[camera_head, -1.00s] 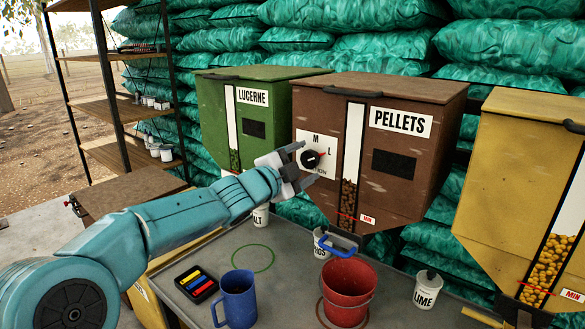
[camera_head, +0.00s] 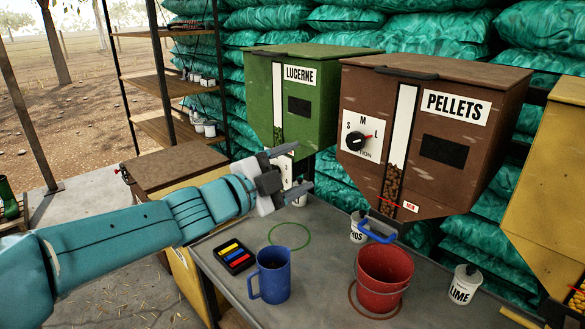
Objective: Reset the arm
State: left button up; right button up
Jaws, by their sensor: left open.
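My left arm reaches in from the left. Its gripper (camera_head: 300,168) is open and empty, with its fingers pointing right, in front of the green LUCERNE hopper's lower part (camera_head: 332,112). The gripper is apart from the round black dial (camera_head: 357,143) on the brown PELLETS hopper (camera_head: 500,136). My right gripper is not in view.
On the grey table (camera_head: 322,230) stand a blue mug (camera_head: 272,277), a red bucket (camera_head: 381,280), a LIME tin (camera_head: 464,284) and a tray of coloured blocks (camera_head: 235,257). A green ring (camera_head: 289,236) lies flat. A yellow hopper (camera_head: 555,190) is at right.

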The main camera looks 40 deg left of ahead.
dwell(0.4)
pick_arm(q)
jog(key=w+d+f+n+g+p, duration=0.1)
jog(key=d+f+n+g+p, duration=0.2)
jog(key=f, duration=0.6)
jog(key=w+d+f+n+g+h+p, duration=0.1)
jog(key=d+f+n+g, duration=0.2)
jog(key=f, duration=0.6)
jog(key=w+d+f+n+g+p, duration=0.1)
jog(key=d+f+n+p, duration=0.3)
jog(key=f, duration=0.6)
jog(key=s+d+f+n+g+p, duration=0.1)
jog(key=s+d+f+n+g, duration=0.2)
jog(key=s+f, duration=0.6)
jog(key=s+d+f+n+g, duration=0.2)
jog(key=s+d+f+g, duration=0.5)
jog(key=s, duration=0.7)
notch_tip(320, 180, down, 2)
jog(key=shift+d+f+n+p, duration=0.1)
jog(key=shift+d+n+p, duration=0.3)
jog(key=shift+d, duration=0.75)
jog(key=shift+w, duration=0.1)
